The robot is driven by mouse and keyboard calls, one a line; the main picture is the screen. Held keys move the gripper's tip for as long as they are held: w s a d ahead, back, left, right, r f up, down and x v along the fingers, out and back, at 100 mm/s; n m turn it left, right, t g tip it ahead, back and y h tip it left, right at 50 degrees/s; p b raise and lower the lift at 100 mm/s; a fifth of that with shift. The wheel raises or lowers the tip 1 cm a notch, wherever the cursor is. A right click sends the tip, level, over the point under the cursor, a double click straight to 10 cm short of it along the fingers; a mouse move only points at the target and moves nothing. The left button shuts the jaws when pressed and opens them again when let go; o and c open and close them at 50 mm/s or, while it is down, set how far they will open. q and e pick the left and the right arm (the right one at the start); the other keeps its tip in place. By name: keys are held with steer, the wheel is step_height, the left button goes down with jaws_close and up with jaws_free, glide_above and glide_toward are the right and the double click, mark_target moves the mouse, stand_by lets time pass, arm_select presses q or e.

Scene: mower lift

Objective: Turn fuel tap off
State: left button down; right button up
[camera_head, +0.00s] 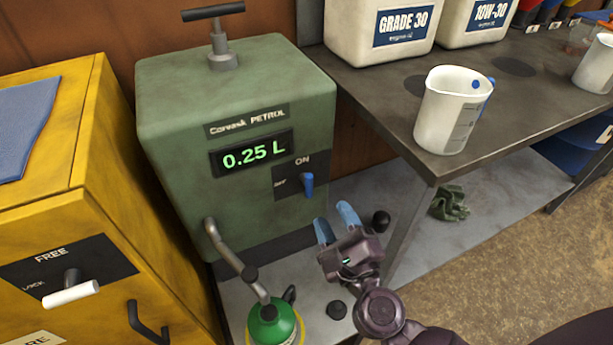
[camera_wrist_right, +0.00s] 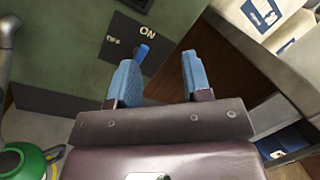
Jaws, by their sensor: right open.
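The fuel tap (camera_head: 307,184) is a small blue lever on a dark plate marked ON and OFF, on the front of the green petrol tank (camera_head: 180,140). The lever hangs down below the word ON. In the right wrist view the blue tap (camera_wrist_right: 143,52) shows just beyond the left fingertip. My right gripper (camera_head: 337,222) is open and empty, its blue fingertips below and to the right of the tap; I see no contact. In the right wrist view its fingers (camera_wrist_right: 158,75) stand wide apart. My left gripper is not in view.
A green bottle (camera_head: 272,325) stands under the tank's bent spout (camera_head: 232,258). A yellow cabinet (camera_head: 90,180) with a lever is at left. A dark bench (camera_head: 375,85) with a white jug (camera_head: 448,110) and oil containers (camera_head: 380,25) is at right.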

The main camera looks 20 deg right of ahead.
mark_target(310, 180)
steer(key=w+f+m+b, duration=0.1)
steer(key=w+m, duration=0.2)
steer(key=w, duration=0.2)
steer(key=w+d+f+m+g+h+b, duration=0.1)
steer(key=w+f+m+b, duration=0.1)
steer(key=w+m, duration=0.1)
steer(key=w+f+m+g+h+b, duration=0.1)
steer(key=w+f+m, duration=0.1)
steer(key=w+m, duration=0.2)
steer(key=shift+w+d+f, duration=0.1)
steer(key=shift+w+d, duration=0.1)
steer(key=shift+w, duration=0.45)
steer(key=shift+w+d+f, duration=0.1)
steer(key=shift+w+d, duration=0.1)
steer(key=shift+w, duration=0.45)
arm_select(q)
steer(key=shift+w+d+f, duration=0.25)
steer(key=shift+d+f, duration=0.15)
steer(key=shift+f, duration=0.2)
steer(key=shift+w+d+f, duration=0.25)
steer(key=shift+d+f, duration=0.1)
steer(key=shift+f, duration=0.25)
arm_select(e)
steer(key=shift+w+d+r, duration=0.1)
steer(key=shift+w, duration=0.45)
jaws_close()
